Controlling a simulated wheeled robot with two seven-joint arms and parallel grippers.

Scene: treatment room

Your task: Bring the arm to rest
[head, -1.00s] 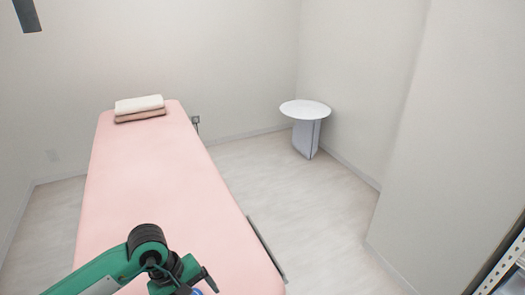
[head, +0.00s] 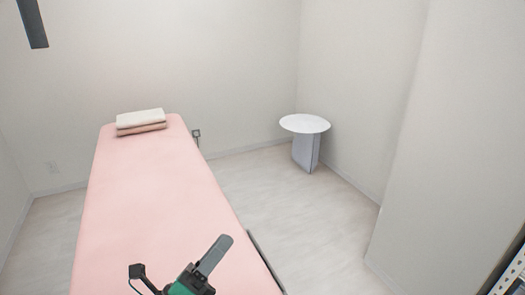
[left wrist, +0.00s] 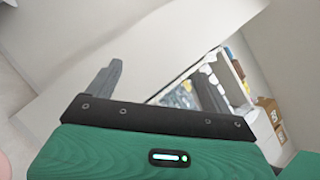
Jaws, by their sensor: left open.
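My left gripper (head: 212,258) shows at the bottom of the head view, in front of the near part of the pink bed. One grey finger points up and to the right; the other cannot be made out there. Most of the left arm is outside the head view. My right gripper is in neither view.
The pink treatment bed (head: 155,200) carries folded towels (head: 141,121) at its far end. A round white side table (head: 305,124) stands in the far corner. Bare floor lies between. The left wrist view shows a stocked shelf (left wrist: 247,88) and cardboard boxes (left wrist: 269,108).

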